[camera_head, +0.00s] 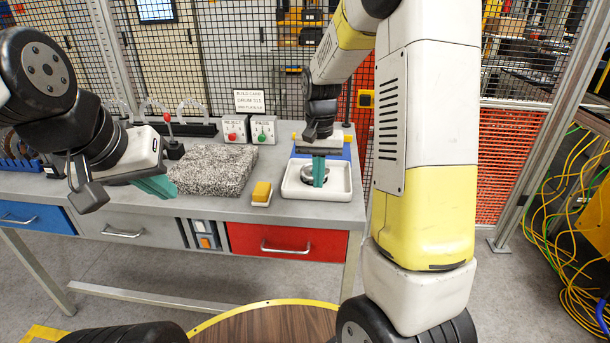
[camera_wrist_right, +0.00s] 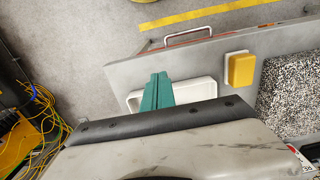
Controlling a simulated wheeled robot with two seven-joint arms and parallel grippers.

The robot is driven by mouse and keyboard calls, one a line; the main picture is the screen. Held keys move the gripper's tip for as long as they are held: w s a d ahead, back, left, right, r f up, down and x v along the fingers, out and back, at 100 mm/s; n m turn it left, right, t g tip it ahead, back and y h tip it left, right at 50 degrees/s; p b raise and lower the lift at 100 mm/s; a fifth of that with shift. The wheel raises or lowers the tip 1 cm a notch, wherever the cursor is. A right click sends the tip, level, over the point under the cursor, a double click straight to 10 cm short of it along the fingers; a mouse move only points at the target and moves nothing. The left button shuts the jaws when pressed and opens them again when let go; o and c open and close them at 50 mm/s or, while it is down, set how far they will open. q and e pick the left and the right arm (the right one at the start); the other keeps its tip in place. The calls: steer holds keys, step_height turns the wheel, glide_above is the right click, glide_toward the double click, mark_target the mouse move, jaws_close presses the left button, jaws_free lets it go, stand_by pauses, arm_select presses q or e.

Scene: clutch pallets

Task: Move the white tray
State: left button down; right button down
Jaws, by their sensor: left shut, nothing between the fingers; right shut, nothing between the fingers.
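The tray also shows in the right wrist view (camera_wrist_right: 203,89), partly hidden by my right gripper. My left gripper (camera_head: 157,186) is shut and empty at the left, by the front of the granite slab.
A speckled granite slab (camera_head: 215,168) lies left of the tray. A yellow block on a white base (camera_head: 262,191) stands between them. A blue item (camera_head: 341,152) is behind the tray. Red and green button boxes (camera_head: 263,131) stand at the back. My right forearm blocks the view rightward.

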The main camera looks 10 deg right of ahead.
mark_target(318, 207)
step_height(318, 207, down, 9)
steer(key=shift+r, duration=0.15)
steer(key=w, duration=0.2)
steer(key=shift+w+d+r, duration=0.15)
steer(key=shift+w+d, duration=0.2)
steer(key=shift+d, duration=0.05)
steer(key=shift+w+d, duration=0.15)
steer(key=shift+w, duration=0.4)
steer(key=shift+w, duration=0.1)
